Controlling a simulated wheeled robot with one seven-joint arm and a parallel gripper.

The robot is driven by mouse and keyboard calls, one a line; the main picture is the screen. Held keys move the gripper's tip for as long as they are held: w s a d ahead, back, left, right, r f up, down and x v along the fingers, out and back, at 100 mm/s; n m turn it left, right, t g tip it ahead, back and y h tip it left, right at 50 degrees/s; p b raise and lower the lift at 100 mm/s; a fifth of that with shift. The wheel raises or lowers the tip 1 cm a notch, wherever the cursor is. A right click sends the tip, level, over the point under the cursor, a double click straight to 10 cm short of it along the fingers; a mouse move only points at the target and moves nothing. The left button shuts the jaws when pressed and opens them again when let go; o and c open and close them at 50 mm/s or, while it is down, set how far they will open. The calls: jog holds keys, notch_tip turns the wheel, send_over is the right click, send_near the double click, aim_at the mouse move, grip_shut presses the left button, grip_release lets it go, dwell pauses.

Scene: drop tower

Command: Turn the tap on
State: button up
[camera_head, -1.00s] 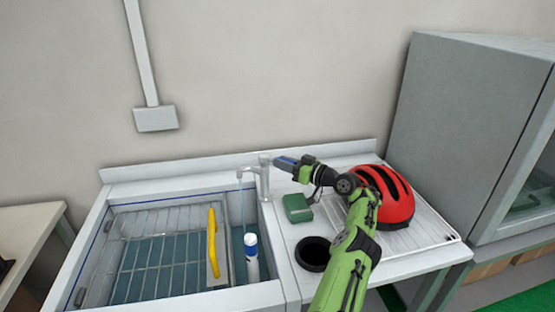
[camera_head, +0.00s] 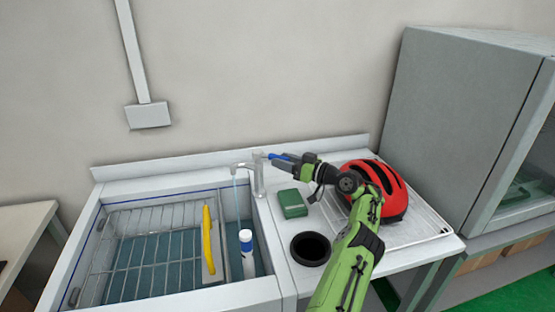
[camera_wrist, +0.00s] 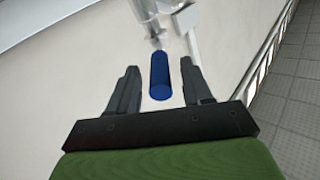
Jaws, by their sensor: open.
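The tap (camera_head: 258,176) stands at the back of the sink's right edge, its spout over the basin. A thin blue-white stream (camera_head: 235,198) runs down from the spout. The blue handle (camera_wrist: 160,76) sticks out from the tap toward me in the wrist view, between the two fingers. My gripper (camera_wrist: 157,84) is open, with a finger on each side of the handle and a visible gap on both sides. In the head view my gripper (camera_head: 284,161) is level with the tap at its right.
A green block (camera_head: 293,204) and a black round cup (camera_head: 310,249) stand on the counter.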

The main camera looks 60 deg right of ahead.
jog(key=s+p, duration=0.1)
jog(key=s, duration=1.2)
jog(key=shift+a, duration=0.1)
jog(key=shift+c, duration=0.3)
